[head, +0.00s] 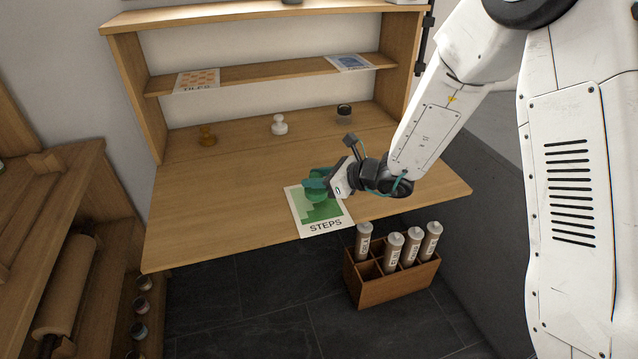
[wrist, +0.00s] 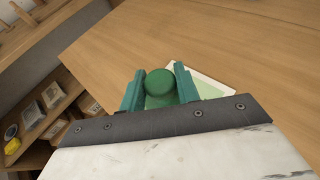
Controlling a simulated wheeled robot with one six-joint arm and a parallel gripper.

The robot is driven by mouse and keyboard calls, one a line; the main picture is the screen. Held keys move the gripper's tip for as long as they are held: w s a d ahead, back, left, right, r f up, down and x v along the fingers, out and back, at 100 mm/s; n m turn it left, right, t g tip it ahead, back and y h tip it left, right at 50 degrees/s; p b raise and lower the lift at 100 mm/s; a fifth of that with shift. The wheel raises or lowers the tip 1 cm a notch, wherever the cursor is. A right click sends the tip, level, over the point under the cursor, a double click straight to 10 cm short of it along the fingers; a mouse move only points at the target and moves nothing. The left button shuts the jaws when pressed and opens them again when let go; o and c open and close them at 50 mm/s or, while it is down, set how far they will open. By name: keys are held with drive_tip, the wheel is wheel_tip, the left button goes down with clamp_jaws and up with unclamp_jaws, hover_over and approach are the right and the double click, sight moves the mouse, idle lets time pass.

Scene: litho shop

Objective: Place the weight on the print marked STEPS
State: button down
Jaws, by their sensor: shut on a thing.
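The print marked STEPS (head: 327,226) lies flat near the front edge of the wooden table, white with a green stepped picture. My gripper (head: 318,185) is over the far part of this print. In the wrist view its two teal fingers (wrist: 161,91) are shut on a green weight with a round knob (wrist: 160,82). The fingers hide much of the weight in the head view. I cannot tell whether its base touches the print. A corner of the print (wrist: 212,88) shows beyond the right finger in the wrist view.
A brown weight (head: 207,136), a white one (head: 279,124) and a black-topped one (head: 344,112) stand at the table's back. The TILES print (head: 197,79) and a blue print (head: 349,62) lie on the shelf. A wooden crate (head: 392,287) of tubes stands below the front edge.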

drive_tip(key=shift+f, duration=1.7)
drive_tip(key=shift+f, duration=0.15)
drive_tip(key=c, duration=1)
unclamp_jaws()
drive_tip(key=shift+c, duration=0.2)
drive_tip(key=v, duration=1.2)
